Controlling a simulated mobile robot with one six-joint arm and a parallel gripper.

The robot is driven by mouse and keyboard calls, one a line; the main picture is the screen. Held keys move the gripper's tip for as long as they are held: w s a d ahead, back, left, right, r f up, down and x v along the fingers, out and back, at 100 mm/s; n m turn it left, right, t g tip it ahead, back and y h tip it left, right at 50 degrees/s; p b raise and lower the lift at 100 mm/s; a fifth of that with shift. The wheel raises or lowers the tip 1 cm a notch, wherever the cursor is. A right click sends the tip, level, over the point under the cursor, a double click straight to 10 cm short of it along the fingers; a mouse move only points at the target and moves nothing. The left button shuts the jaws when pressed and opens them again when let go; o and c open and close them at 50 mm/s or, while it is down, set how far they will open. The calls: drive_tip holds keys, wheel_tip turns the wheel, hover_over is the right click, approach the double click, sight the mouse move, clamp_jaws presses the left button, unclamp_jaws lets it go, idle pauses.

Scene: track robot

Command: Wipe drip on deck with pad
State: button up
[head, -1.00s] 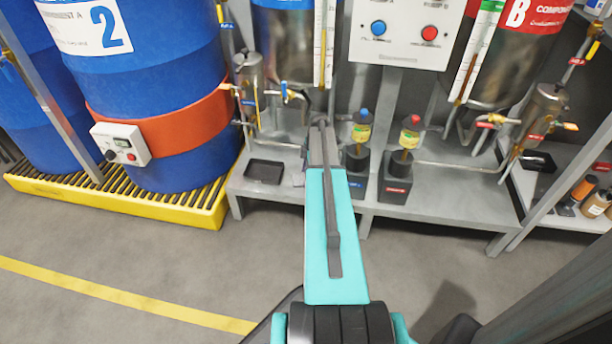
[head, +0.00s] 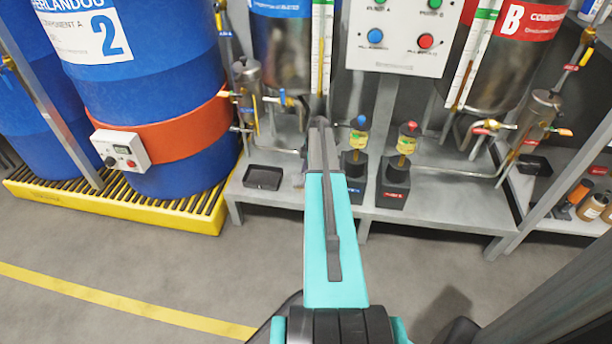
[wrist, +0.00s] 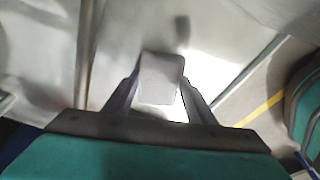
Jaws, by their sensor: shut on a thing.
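My gripper (wrist: 160,92) is shut on a pale grey pad (wrist: 160,78), which sits between its two fingers in the wrist view. The grey metal deck (wrist: 130,28) lies beyond the pad; I cannot tell whether the pad touches it. A dark smudge (wrist: 182,32) shows just past the pad; whether it is the drip or a shadow is unclear. In the head view, the deck (head: 430,212) is the low grey bench under the tanks. My arm reaches over it and hides the gripper and pad there.
A black tray (head: 263,177) lies to the left. Pipes and valves (head: 487,128) surround the deck. A blue drum (head: 165,90) stands on a yellow pallet (head: 120,208).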

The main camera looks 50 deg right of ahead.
drive_tip(key=shift+w+d+p, duration=0.3)
drive_tip(key=shift+w+d, duration=0.1)
drive_tip(key=shift+d, duration=0.3)
drive_tip(key=shift+w+d+p, duration=0.25)
drive_tip(key=shift+w+d, duration=0.15)
drive_tip(key=shift+d, duration=0.25)
drive_tip(key=shift+r+p, duration=0.1)
drive_tip(key=shift+p, duration=0.25)
drive_tip(key=shift+a, duration=0.15)
drive_tip(key=shift+s+a+f, duration=0.1)
drive_tip(key=shift+s+a, duration=0.35)
drive_tip(key=shift+a, duration=0.25)
drive_tip(key=shift+s+a+f, duration=0.1)
drive_tip(key=shift+s+a, duration=0.35)
drive_tip(key=shift+a, duration=0.25)
drive_tip(key=shift+s+a+p, duration=0.1)
drive_tip(key=shift+p, duration=0.2)
drive_tip(key=shift+s+a+r+p, duration=0.15)
drive_tip(key=shift+s+a, duration=0.25)
drive_tip(key=shift+a, duration=0.3)
drive_tip(key=shift+s+a+f+p, duration=0.15)
drive_tip(key=shift+s+a, duration=0.25)
drive_tip(key=shift+a, duration=0.25)
drive_tip(key=shift+r, duration=0.1)
